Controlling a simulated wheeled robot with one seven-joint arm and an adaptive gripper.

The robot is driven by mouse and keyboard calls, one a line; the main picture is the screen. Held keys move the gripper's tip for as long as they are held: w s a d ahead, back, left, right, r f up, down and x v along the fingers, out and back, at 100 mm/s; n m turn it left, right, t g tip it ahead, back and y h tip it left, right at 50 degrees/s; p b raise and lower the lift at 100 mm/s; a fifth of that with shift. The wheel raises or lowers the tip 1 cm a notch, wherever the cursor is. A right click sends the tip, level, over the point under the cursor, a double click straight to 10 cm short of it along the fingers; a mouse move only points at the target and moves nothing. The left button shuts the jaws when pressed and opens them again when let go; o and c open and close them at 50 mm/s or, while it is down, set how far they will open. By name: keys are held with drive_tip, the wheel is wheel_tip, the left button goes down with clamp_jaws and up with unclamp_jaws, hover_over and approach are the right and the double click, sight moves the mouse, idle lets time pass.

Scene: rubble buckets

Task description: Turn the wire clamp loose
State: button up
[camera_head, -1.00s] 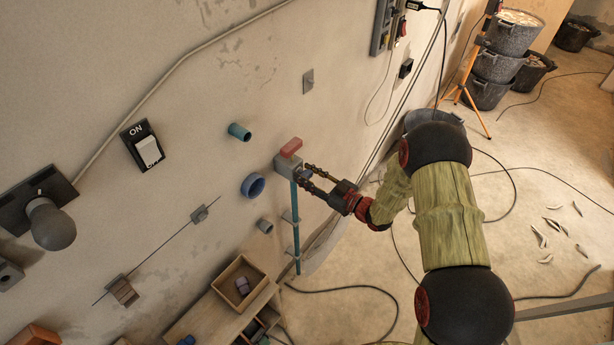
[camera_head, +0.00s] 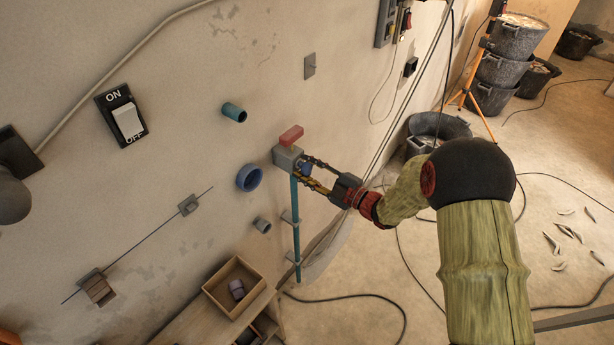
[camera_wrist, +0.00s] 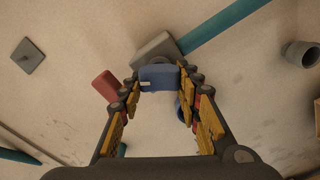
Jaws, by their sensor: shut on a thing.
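My gripper (camera_head: 305,171) is at the wall, with its two fingers on either side of a small blue knob-like piece (camera_wrist: 158,77) on a grey box (camera_head: 287,158). In the wrist view the fingertips (camera_wrist: 160,82) are shut on this blue piece, which has a small white mark. The box carries a red handle (camera_head: 291,135) and sits atop a vertical teal pipe (camera_head: 296,232). I cannot tell for sure which part is the wire clamp.
A blue pipe ring (camera_head: 249,178), a teal stub (camera_head: 234,112) and a grey stub (camera_head: 262,225) stick out near the box. An ON/OFF switch (camera_head: 122,117) is left. A wooden tray (camera_head: 222,304) is below. Buckets (camera_head: 503,67) and cables lie right.

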drive_tip(key=n+b, duration=0.3)
drive_tip(key=shift+s+f+n, duration=0.1)
drive_tip(key=shift+f+n, duration=0.2)
drive_tip(key=shift+f, duration=0.05)
drive_tip(key=shift+n+b, duration=0.6)
drive_tip(key=shift+n, duration=0.6)
drive_tip(key=shift+f+n, duration=0.1)
drive_tip(key=shift+n, duration=1)
drive_tip(key=o, duration=1.2)
drive_tip(key=v, duration=1.1)
drive_tip(key=shift+s+d, duration=0.3)
